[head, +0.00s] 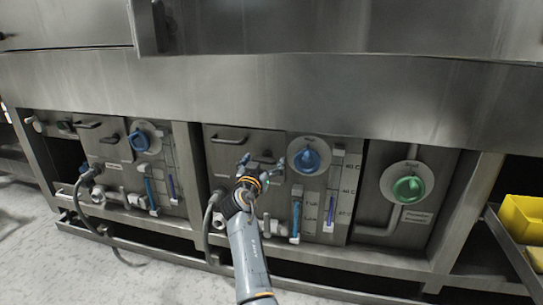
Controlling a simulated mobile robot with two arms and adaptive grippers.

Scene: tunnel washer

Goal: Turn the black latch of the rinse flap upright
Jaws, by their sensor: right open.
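My right gripper (258,168) is open in the head view, in front of the middle flap panel (223,157), its fingers pointing at the panel. A dark latch (264,157) shows small just beyond the fingertips; it looks roughly level, but the fingers partly cover it. I cannot tell whether they touch it. The left panel has a similar black latch (110,138). The panel labels are too small to read surely, so I cannot tell which flap is the rinse one. My left gripper is not in view.
A blue knob (307,159) sits close right of the gripper, above blue-marked gauge tubes (296,219). Another blue knob (139,140) is left and a green knob (408,189) right. A hose (207,228) hangs left of my arm. A yellow bin (522,216) stands far right.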

